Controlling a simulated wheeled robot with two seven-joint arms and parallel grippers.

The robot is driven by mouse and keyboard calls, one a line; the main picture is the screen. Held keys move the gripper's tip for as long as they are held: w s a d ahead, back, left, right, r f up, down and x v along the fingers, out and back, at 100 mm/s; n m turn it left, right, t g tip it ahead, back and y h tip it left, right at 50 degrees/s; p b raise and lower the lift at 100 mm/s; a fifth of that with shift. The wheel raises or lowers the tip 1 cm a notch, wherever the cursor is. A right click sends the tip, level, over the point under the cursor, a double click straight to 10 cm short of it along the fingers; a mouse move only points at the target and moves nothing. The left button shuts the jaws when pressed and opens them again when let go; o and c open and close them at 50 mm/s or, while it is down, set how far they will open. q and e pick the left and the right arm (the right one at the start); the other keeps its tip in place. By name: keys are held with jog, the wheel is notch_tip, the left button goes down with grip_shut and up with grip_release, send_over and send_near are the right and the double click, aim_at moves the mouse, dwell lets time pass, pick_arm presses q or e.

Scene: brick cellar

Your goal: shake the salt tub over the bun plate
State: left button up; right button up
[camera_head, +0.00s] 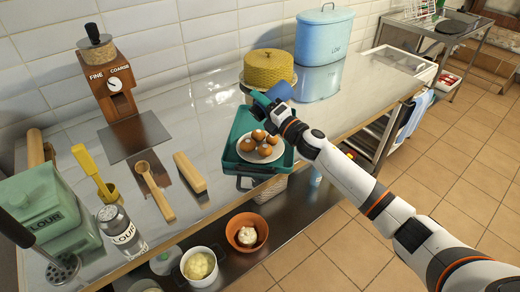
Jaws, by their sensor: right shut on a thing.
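My right gripper (271,104) comes in from the right, above the far part of the teal tray (232,166). It is shut on a small blue tub (280,91), tilted and partly hidden by the gripper; I take it for the salt tub. The white bun plate (245,155) lies in the tray with several brown buns (247,145) on it. The tub and gripper are just beyond the buns, above the plate's far edge. Whether anything falls from the tub cannot be seen. My left gripper is not in view.
A yellow cake-shaped lid (268,68) and a blue bin (323,45) stand behind. Bowls sit on the lower shelf.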

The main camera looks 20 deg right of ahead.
dwell(0.4)
notch_tip(320, 180, up, 3)
jog(key=p, duration=0.3)
jog(key=shift+r, duration=0.2)
notch_tip(320, 180, down, 4)
jog(key=b, duration=0.2)
jog(key=shift+r+b, duration=0.15)
jog(key=shift+b, duration=0.2)
jog(key=shift+r, duration=0.15)
jog(key=shift+r, duration=0.1)
notch_tip(320, 180, up, 3)
jog(key=p, duration=0.3)
jog(key=shift+r, duration=0.1)
notch_tip(320, 180, down, 4)
jog(key=b, duration=0.2)
jog(key=shift+r+b, duration=0.2)
jog(key=shift+b, duration=0.2)
jog(key=shift+r, duration=0.1)
jog(key=shift+r, duration=0.15)
